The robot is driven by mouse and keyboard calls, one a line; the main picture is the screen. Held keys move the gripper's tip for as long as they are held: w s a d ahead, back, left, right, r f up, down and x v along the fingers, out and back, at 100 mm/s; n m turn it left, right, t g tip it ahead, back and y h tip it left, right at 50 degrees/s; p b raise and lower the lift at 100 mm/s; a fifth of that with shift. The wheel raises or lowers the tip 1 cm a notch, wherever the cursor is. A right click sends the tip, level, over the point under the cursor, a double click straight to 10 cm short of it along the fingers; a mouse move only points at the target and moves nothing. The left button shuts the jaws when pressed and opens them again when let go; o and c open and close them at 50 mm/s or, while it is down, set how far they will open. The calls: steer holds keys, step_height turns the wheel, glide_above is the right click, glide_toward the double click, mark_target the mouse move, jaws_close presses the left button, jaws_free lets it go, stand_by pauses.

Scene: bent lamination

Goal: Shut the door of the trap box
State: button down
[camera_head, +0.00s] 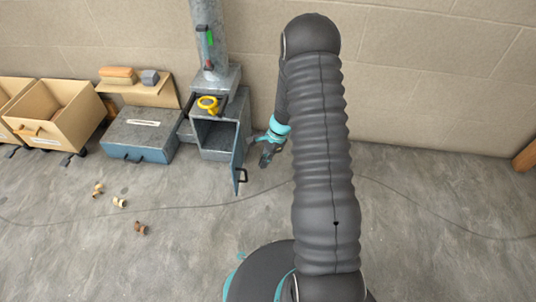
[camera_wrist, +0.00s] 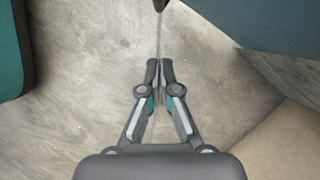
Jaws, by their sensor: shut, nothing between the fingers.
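The trap box (camera_head: 213,154) is a grey metal box on the floor at the foot of a metal pipe, with its front open and a dark inside. Its blue door (camera_head: 237,160) stands swung open on the right side of the opening, with a dark handle (camera_head: 242,175) on its outer face. My gripper (camera_head: 265,162) is just right of the door, apart from it and pointing down. In the wrist view my gripper (camera_wrist: 160,66) has its fingertips together and holds nothing. A blue panel (camera_wrist: 285,25), probably the door, fills the upper right there.
A yellow ring-shaped thing (camera_head: 208,103) sits on top of the box. A blue-fronted metal case (camera_head: 140,138) and cardboard boxes (camera_head: 55,108) stand to the left. Small brown fittings (camera_head: 139,228) lie on the floor. A thin cable (camera_head: 430,213) crosses it. The floor before the door is clear.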

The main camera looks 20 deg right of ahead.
steer(key=a, duration=0.1)
steer(key=a+f, duration=0.1)
steer(key=a, duration=0.2)
steer(key=shift+s+a+f+b, duration=0.3)
steer(key=shift+a+f, duration=0.05)
steer(key=shift+f, duration=0.05)
steer(key=shift+a+m, duration=0.1)
steer(key=shift+m, duration=0.2)
